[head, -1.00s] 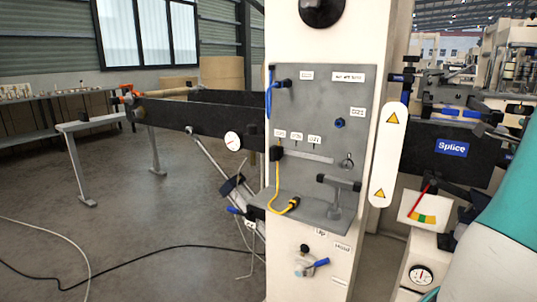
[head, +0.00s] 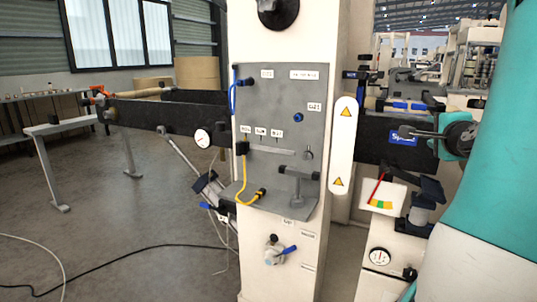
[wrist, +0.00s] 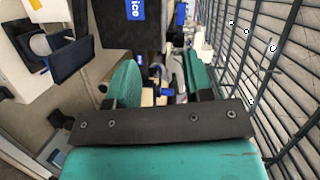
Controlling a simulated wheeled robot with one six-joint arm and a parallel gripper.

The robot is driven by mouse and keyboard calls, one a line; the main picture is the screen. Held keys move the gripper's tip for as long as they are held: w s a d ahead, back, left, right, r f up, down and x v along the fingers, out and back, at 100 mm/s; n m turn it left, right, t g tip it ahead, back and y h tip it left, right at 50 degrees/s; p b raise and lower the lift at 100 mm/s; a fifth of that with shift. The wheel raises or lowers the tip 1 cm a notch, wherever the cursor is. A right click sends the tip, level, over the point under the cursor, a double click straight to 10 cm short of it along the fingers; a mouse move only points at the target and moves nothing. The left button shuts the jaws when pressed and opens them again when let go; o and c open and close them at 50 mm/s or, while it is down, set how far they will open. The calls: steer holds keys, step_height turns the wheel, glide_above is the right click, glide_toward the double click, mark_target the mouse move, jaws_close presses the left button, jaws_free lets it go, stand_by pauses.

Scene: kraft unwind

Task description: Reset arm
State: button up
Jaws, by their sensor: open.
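My gripper (wrist: 160,78) is open in the wrist view, its two teal fingers apart with nothing held between them. In the head view my teal arm stands at the right edge, and a dark and teal end part of it shows in front of the black Splice beam (head: 372,138). That part covers some of the blue Splice label (head: 403,138). The label shows partly at the top of the wrist view (wrist: 135,9). The fingertips are not clear in the head view.
A white column (head: 285,45) carries a grey panel (head: 275,115) with blue and yellow cables. A gauge stand (head: 385,250) is close to my arm. Dark wire fencing (wrist: 265,60) runs along the right of the wrist view. Open floor (head: 130,215) lies at the left, crossed by cables.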

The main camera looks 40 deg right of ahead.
steer(key=w+a+f+n+t+y, duration=0.1)
steer(key=w+a+f+n+y, duration=0.1)
steer(key=w+a+n+y, duration=0.55)
steer(key=w+a+f+n+y, duration=0.2)
steer(key=w+a+n+y, duration=0.15)
steer(key=w+a, duration=0.55)
steer(key=s+a+f+n+g+y, duration=0.1)
steer(key=a+f+n+g+y, duration=0.2)
steer(key=a, duration=0.7)
steer(key=s+a+n+g+y, duration=0.1)
steer(key=a+n+y, duration=0.1)
steer(key=a+n, duration=0.6)
steer(key=s+a+f+n+g, duration=0.3)
steer(key=s+a+n+g, duration=0.6)
steer(key=s+a, duration=0.75)
step_height(320, 180, up, 12)
steer(key=a+n+p, duration=0.1)
steer(key=p, duration=1.1)
steer(key=shift+w+a+n+t, duration=0.3)
steer(key=shift+n, duration=0.1)
